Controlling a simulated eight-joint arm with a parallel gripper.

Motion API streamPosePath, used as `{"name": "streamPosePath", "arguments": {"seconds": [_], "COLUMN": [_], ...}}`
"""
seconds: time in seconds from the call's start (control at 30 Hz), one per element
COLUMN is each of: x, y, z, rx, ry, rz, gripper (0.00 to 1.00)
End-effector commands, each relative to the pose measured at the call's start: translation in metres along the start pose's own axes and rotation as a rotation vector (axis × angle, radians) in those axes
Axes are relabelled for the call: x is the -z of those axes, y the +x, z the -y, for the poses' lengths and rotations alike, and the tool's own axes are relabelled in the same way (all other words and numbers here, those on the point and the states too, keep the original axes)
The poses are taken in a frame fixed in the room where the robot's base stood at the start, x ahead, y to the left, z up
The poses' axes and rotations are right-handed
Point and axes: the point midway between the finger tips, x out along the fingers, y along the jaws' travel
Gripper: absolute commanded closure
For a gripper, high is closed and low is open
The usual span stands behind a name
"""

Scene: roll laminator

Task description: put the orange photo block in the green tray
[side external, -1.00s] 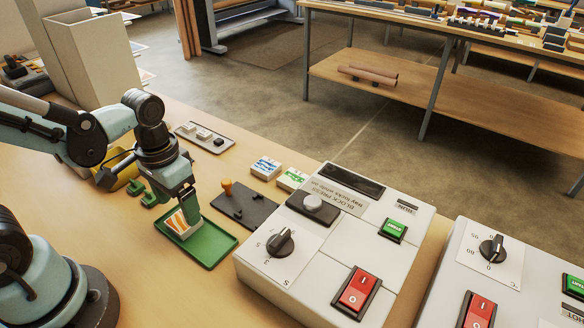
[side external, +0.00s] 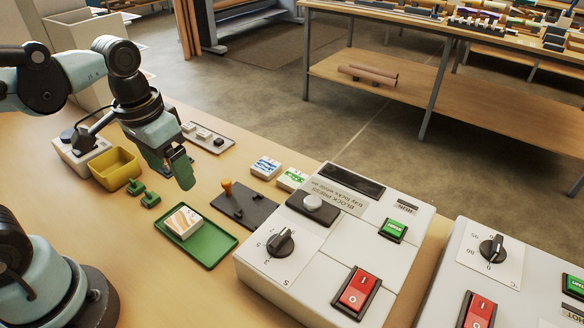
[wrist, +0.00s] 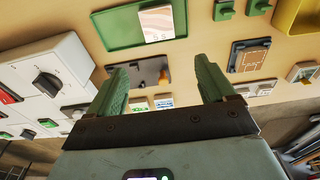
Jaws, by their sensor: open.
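The orange photo block (side external: 183,221) lies flat inside the green tray (side external: 210,247), at the tray's upper-left end in the side view. Its top shows orange-brown streaks on white. In the wrist view the block (wrist: 157,23) also sits in the green tray (wrist: 115,32), clear of my fingers. My gripper (side external: 176,172) is above the table behind the tray, raised and apart from the block. In the wrist view my gripper (wrist: 163,85) has its two green fingers spread wide with nothing between them.
A dark plate with an orange knob (side external: 236,204) is right of the tray. Blue and green photo blocks (side external: 265,167) lie beyond it. A yellow bin (side external: 116,168) and small green pieces (side external: 150,199) stand left. The grey control box (side external: 335,240) is at right.

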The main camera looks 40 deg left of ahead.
Motion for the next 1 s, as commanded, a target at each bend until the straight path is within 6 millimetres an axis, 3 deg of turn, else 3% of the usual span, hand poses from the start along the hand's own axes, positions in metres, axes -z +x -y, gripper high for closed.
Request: {"name": "streamPosePath", "arguments": {"seconds": [0.2,0.33,1.0], "x": [0.023,0.034,0.037], "y": [0.0,-0.004,-0.006], "z": [0.0,0.0,0.0], "rx": [-0.001,-0.001,-0.001], "ry": [-0.001,-0.001,-0.001], "rz": [-0.338,-0.468,-0.508], "gripper": [0.17,0.17,0.17]}}
